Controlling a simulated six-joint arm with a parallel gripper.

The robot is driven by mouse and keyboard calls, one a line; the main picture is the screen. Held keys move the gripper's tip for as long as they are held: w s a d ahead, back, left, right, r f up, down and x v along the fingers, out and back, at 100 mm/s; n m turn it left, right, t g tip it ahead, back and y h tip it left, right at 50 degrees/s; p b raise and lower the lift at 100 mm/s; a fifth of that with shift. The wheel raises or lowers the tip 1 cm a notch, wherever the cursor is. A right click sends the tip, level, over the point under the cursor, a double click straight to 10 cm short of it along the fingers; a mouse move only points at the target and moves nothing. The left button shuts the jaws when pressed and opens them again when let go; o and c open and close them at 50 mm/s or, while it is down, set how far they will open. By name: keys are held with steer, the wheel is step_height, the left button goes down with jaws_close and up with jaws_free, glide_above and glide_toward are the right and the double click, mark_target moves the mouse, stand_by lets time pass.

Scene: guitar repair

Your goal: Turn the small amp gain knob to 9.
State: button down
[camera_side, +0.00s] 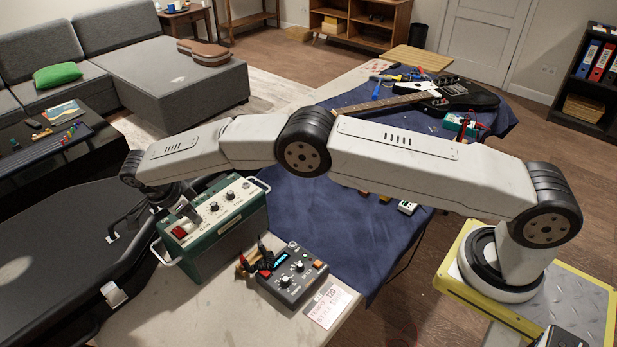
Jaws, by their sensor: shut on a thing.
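The small amp (232,228) is a green box with a pale control panel on top and metal handles at its ends. It stands on the near left part of the workbench. A red switch (179,232) and several black knobs (215,206) sit in a row on the panel. My gripper (190,214) reaches down onto the panel between the red switch and the visible knobs. It is shut on a knob there, taken to be the gain knob. The jaws hide that knob, and its pointer and the number markings cannot be read.
A black case (50,260) is close on the left. An electric guitar (440,97) and tools lie on the blue cloth (325,225) behind my arm.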

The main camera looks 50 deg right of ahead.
steer(key=shift+m, duration=0.4)
steer(key=c, duration=0.5)
jaws_free()
steer(key=shift+r, duration=0.1)
steer(key=shift+v, duration=3.7)
steer(key=shift+w, duration=0.15)
steer(key=shift+r, duration=0.1)
